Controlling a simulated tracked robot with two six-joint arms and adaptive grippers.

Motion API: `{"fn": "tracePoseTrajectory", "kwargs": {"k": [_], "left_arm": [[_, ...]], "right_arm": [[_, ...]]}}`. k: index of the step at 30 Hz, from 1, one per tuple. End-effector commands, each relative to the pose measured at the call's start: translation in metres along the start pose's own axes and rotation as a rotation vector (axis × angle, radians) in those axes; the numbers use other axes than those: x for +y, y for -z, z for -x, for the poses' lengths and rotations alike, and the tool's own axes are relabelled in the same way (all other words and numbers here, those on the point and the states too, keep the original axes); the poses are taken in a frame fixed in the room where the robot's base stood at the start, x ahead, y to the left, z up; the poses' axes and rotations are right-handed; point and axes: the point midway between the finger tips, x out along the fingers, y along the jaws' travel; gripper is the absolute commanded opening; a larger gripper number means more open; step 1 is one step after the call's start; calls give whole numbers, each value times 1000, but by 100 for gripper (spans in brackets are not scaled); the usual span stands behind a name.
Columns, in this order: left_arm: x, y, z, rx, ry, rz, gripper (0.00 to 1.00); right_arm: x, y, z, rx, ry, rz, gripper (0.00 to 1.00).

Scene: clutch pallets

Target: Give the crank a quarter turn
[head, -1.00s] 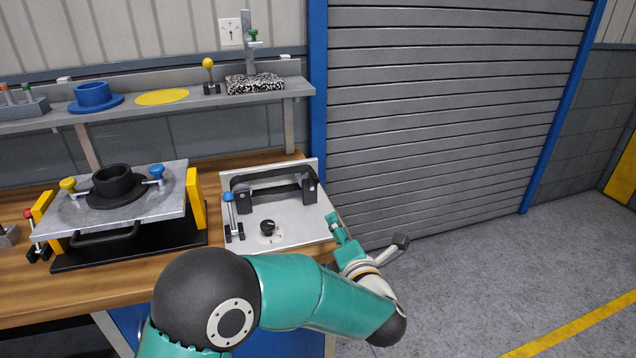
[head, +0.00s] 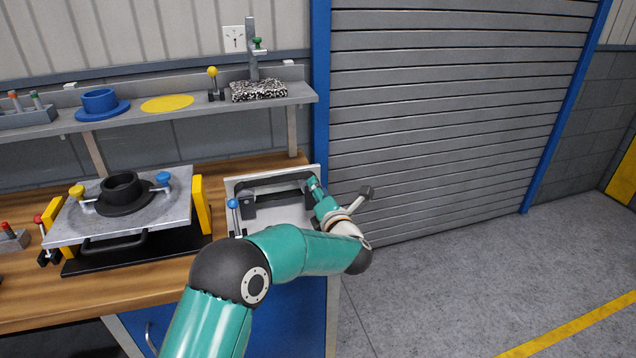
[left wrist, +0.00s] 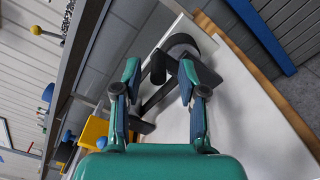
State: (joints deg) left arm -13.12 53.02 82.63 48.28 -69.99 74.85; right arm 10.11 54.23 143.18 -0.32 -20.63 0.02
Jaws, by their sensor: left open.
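A black bar assembly (head: 272,181) with upright end blocks stands on a pale plate (head: 232,184) at the right end of the bench. My left gripper (head: 314,184) is at its right end, with the arm covering the front of the plate. In the left wrist view my left gripper (left wrist: 160,72) is open. A black cylinder (left wrist: 158,68) and a black arm show between its fingers, with a round black disc (left wrist: 182,44) just beyond. These look like the crank; whether a finger touches them I cannot tell. My right gripper is not in view.
A blue-knobbed lever (head: 232,204) stands at the plate's left. A grey fixture plate (head: 70,222) with a black hub (head: 122,188) and yellow brackets (head: 201,205) is further left. A shelf (head: 150,115) runs above. Open floor (head: 480,270) lies right of the bench.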

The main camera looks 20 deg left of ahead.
Motion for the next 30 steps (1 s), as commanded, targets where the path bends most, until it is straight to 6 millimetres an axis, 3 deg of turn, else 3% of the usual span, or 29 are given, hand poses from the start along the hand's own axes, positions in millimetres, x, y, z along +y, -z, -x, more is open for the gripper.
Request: {"fn": "tracePoseTrajectory", "kwargs": {"k": [6, 14, 22, 30], "left_arm": [[0, 0, -15, 0, 0, 0, 41], [0, 1, -16, 0, 0, -1, 41], [0, 1, -16, 0, 0, -1, 0], [-1, 1, -15, 0, 2, -7, 0]], "right_arm": [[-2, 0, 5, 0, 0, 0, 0], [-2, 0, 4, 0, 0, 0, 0], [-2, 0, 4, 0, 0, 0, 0], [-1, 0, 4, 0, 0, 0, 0]]}}
